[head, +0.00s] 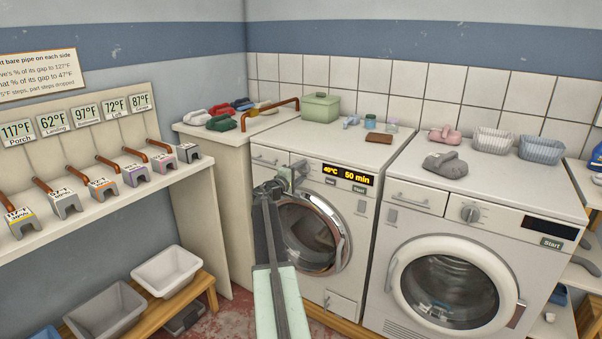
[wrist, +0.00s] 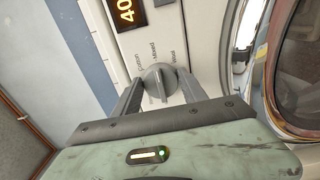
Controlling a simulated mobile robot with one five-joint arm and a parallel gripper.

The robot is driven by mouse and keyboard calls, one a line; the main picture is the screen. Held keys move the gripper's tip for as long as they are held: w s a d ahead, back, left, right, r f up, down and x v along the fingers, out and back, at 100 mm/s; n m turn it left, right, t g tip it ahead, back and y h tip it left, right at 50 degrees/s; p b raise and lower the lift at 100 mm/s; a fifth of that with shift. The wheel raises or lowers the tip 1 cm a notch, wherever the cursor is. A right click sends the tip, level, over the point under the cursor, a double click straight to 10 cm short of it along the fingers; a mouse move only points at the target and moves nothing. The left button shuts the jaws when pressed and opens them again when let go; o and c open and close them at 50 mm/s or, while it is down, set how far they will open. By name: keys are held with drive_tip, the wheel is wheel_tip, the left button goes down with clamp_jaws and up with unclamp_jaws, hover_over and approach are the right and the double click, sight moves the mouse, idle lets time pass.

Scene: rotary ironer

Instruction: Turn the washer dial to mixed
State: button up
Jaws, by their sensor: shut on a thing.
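The left washer (head: 337,140) has a display (head: 347,175) reading 40°C and 50 min. Its grey dial (wrist: 158,80) shows in the wrist view between the two fingers of my gripper (wrist: 160,86), which is shut on it. In the head view my gripper (head: 287,183) is at the left end of the washer's control panel, and it largely hides the dial. Small printed labels fan around the dial in the wrist view; one appears to read Mixed. I cannot tell which label the dial points to.
The left washer's round door (head: 312,235) is just right of my arm. A dryer (head: 470,225) with its own dial stands to the right. A green box (head: 321,107) and a brown wallet-like item (head: 379,137) lie on top. A shelf with clamps (head: 103,187) is at left.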

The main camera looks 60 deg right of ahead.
drive_tip(key=o, duration=1.3)
drive_tip(key=shift+o, duration=0.2)
drive_tip(key=a, duration=0.8)
drive_tip(key=shift+d, duration=0.1)
